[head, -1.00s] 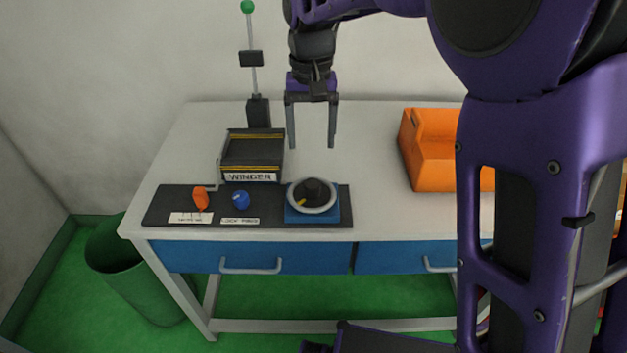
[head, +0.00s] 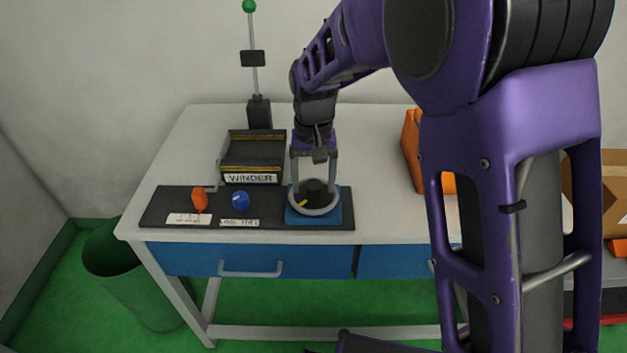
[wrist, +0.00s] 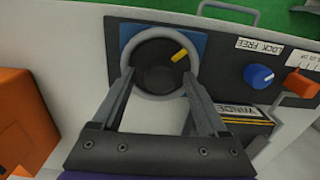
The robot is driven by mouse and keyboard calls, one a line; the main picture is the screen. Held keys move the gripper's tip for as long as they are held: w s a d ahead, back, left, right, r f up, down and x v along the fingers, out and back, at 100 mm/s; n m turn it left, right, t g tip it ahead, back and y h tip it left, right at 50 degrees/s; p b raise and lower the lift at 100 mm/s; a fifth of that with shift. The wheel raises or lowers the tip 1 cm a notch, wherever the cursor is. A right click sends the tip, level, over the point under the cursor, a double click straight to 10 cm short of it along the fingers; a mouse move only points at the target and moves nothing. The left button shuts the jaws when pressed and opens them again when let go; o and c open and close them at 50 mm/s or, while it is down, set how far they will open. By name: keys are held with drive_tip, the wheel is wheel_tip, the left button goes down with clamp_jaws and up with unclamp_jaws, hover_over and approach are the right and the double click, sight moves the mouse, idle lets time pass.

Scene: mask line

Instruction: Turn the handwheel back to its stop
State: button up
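The handwheel (head: 316,208) is a light grey ring with a dark hub and a yellow mark, on a blue base plate (head: 331,220) at the right end of the dark panel. In the head view the yellow mark lies at the hub's left; the wrist view shows the wheel (wrist: 148,93) with the mark (wrist: 180,55) at upper right. My gripper (head: 315,180) is open, pointing down with its fingers spread over the wheel. In the wrist view the fingertips (wrist: 158,75) lie at opposite sides of the ring. I cannot tell whether they touch it.
On the panel (head: 270,214) are a blue knob (head: 240,201) labelled LOCK FREE and an orange knob (head: 199,198). The WINDER box (head: 252,160) stands behind. An orange block (head: 411,147) is to the right, partly behind my arm. Bare table lies between.

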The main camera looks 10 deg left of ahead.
clamp_jaws()
drive_tip(key=shift+r+n, duration=0.1)
drive_tip(key=shift+n, duration=0.3)
